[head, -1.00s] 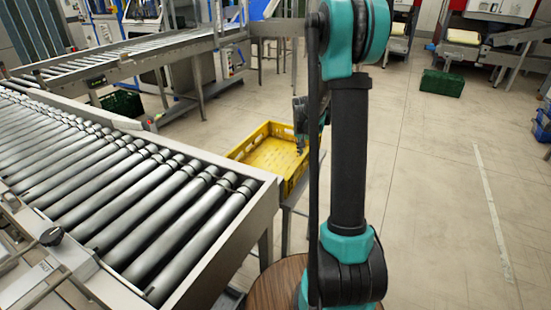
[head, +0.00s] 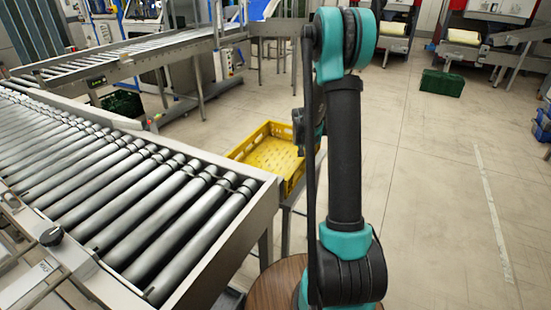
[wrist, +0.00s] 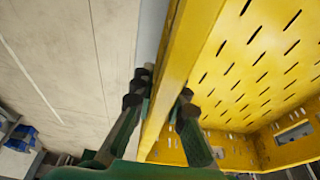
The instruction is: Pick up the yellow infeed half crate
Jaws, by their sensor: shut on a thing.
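The yellow half crate (head: 262,141) stands beyond the end of the roller conveyor, just left of my arm in the head view. It is upright and looks empty. In the wrist view its yellow side wall (wrist: 178,75) runs between the two fingers of my gripper (wrist: 162,100), one finger on each side. My gripper is shut on this wall. The slotted floor of the crate (wrist: 262,60) lies to the right of it. In the head view my arm hides the gripper's fingertips and the right part of the crate.
The roller conveyor (head: 130,195) fills the left side, its end close to the crate. A second conveyor (head: 130,62) runs behind. A green crate (head: 441,83) stands on the floor at the back right. The floor (head: 430,190) right of my arm is clear.

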